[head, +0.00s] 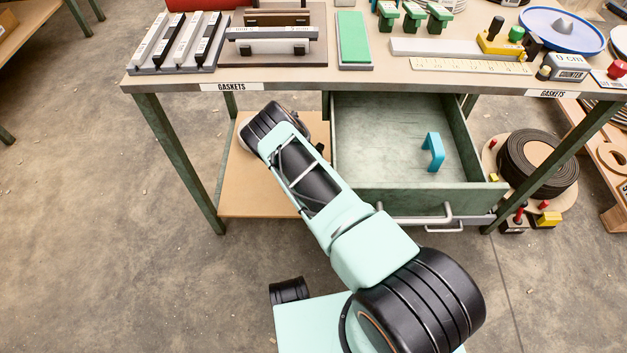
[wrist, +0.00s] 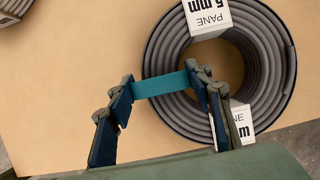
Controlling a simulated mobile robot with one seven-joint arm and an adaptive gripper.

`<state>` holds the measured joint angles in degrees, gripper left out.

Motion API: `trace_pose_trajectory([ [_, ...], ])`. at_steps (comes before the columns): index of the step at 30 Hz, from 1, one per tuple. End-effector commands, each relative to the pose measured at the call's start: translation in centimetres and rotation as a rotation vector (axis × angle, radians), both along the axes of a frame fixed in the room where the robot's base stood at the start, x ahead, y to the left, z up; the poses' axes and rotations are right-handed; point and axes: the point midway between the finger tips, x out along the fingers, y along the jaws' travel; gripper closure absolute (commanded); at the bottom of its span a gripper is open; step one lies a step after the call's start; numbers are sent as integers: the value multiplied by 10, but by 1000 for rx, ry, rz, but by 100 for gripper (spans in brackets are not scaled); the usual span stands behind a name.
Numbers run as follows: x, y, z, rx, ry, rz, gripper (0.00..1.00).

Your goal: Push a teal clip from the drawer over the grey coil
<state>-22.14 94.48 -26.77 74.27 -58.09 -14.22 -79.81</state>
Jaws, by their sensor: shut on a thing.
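In the wrist view my gripper (wrist: 165,85) is shut on a teal clip (wrist: 160,84), which spans between the two fingers. The clip overlaps the left side of a grey coil (wrist: 277,75) in the picture; I cannot tell whether it touches the coil. The coil lies flat on a tan board and carries white labels reading "PANE" and "5 mm". In the head view another teal clip (head: 433,152) stands in the open green drawer (head: 375,145). My gripper and the grey coil are hidden in the head view, behind my arm and the table.
The table (head: 350,82) above bears bars, blocks and a blue dish. Below it is a tan shelf board (head: 258,185), left of the drawer. A part of another coil (wrist: 12,8) shows at the wrist view's top left corner. A dark coil (head: 535,165) stands right of the drawer.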

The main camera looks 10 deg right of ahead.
Motion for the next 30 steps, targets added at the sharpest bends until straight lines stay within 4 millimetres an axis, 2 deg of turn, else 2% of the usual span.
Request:
trace_pose_trajectory([
  [15, -4, -1, -14, -1, 7, -1, 69],
  [29, -5, -1, -17, 0, 7, -2, 69],
  [30, -5, -1, -17, 0, 7, -2, 49],
])
